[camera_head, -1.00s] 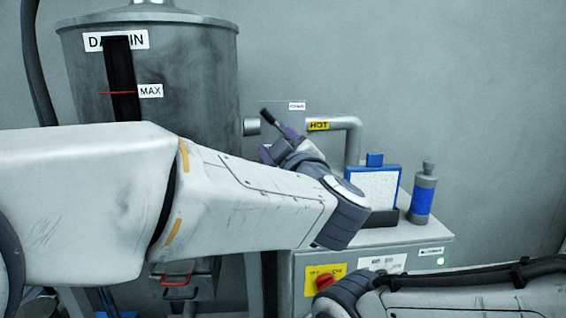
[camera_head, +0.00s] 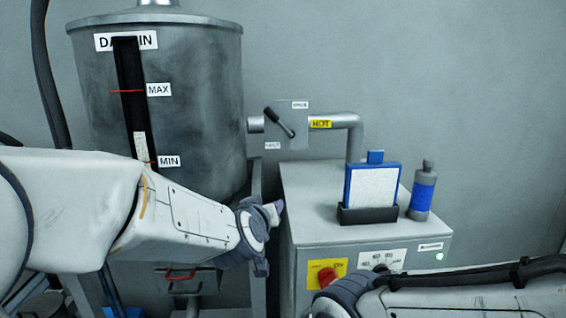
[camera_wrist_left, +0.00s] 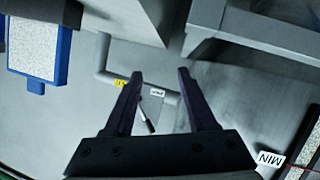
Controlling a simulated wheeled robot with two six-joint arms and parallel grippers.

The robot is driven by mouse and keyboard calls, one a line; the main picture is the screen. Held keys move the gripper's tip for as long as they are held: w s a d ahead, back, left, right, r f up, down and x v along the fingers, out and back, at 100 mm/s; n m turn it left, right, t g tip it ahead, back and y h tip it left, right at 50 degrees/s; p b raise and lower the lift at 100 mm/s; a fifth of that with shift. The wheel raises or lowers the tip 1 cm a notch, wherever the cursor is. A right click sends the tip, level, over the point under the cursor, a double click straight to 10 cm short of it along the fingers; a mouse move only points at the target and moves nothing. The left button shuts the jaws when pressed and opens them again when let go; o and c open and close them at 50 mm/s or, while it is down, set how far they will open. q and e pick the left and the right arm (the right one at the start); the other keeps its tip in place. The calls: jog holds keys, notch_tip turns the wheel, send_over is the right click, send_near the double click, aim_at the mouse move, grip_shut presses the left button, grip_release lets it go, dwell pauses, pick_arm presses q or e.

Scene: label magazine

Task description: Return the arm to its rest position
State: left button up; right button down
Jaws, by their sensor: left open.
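My left arm (camera_head: 170,215) comes in from the left, low across the front of the grey tank, with its wrist just left of the grey cabinet. My left gripper (camera_wrist_left: 160,80) is open and empty in the left wrist view, its two dark fingers apart. In the head view it is mostly hidden behind the wrist. My right arm (camera_head: 450,292) lies along the lower right edge, and its gripper does not show.
The tank (camera_head: 190,100) stands behind my left arm. A black lever (camera_head: 279,122) sits on a wall plate beside a pipe (camera_head: 352,135) tagged HOT. The cabinet (camera_head: 310,215) carries a blue-framed panel (camera_head: 373,188) in a black holder and a blue-banded bottle (camera_head: 422,190).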

pick_arm(q)
jog(key=s+a+f+m+g+y, duration=0.1)
jog(key=s+a+f+g, duration=0.55)
jog(key=s+f, duration=0.35)
jog(key=s+a+f+m+g+y, duration=0.1)
jog(key=s+a+f+g, duration=0.4)
jog(key=s+a+f, duration=0.4)
jog(key=s+d+r+m+g+h+b, duration=0.1)
jog(key=s+d+m, duration=0.6)
jog(key=s+d, duration=0.7)
jog(key=shift+d+r+m+g+b, duration=0.2)
jog(key=shift+r+m+g+b, duration=0.35)
jog(key=shift+b, duration=0.55)
jog(key=shift+f, duration=0.2)
dwell(0.8)
